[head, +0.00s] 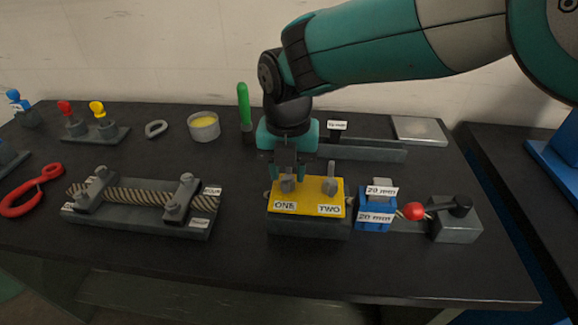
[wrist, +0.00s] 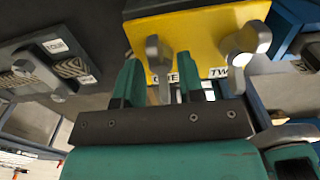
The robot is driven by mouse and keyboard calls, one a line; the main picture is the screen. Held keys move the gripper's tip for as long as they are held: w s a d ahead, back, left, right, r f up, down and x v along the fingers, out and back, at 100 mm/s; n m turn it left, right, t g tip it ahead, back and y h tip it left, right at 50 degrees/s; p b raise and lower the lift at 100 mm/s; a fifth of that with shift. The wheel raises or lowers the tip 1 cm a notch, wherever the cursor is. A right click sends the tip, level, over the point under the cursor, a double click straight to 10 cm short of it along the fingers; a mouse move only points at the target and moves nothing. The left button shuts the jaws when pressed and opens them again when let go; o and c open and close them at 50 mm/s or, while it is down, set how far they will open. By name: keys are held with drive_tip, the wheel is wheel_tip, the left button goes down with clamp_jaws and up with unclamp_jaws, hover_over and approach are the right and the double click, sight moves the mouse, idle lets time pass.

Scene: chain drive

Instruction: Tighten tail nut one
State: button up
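A yellow plate (head: 309,205) on a dark block carries the labels ONE and TWO. Tail nut one (head: 287,186) is a grey winged nut on a stud behind the ONE label; it also shows in the wrist view (wrist: 158,60). Nut two (head: 330,184) stands to its right and shows in the wrist view (wrist: 246,42). My gripper (head: 287,170) points down over nut one. In the wrist view my gripper (wrist: 161,85) has its teal fingers apart, one on each side of nut one, with visible gaps. The ONE label is partly hidden by the fingers.
A blue block (head: 375,212) labelled 20 mm and a grey block with a red-knobbed lever (head: 455,218) stand right of the plate. A rope clamp (head: 140,207) lies to the left. A yellow-filled tin (head: 204,126) and a green-handled tool (head: 245,105) are behind.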

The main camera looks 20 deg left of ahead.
clamp_jaws()
